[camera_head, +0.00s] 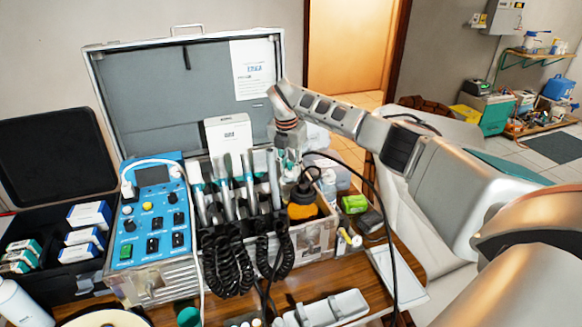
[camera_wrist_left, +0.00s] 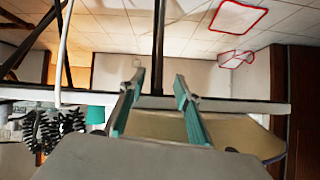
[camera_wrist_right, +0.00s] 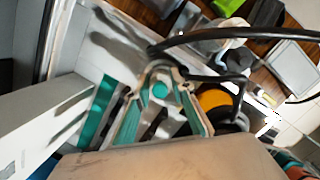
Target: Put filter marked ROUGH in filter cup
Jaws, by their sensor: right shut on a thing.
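My right gripper (camera_head: 288,160) is over the right part of the open case, close above the row of handpieces. In the right wrist view its fingers (camera_wrist_right: 162,75) are shut on a small round teal piece (camera_wrist_right: 160,90). No ROUGH mark can be read on it. An orange container with a black top (camera_head: 302,205) stands just below and right of this gripper; it also shows in the right wrist view (camera_wrist_right: 213,100). I cannot tell which thing is the filter cup. My left gripper (camera_wrist_left: 158,84) has its fingers apart and empty in the left wrist view.
A blue control unit (camera_head: 152,212) and several handpieces with coiled black cords (camera_head: 229,262) fill the case front. A white box (camera_head: 228,138) stands behind. A black cable loops beside my right gripper.

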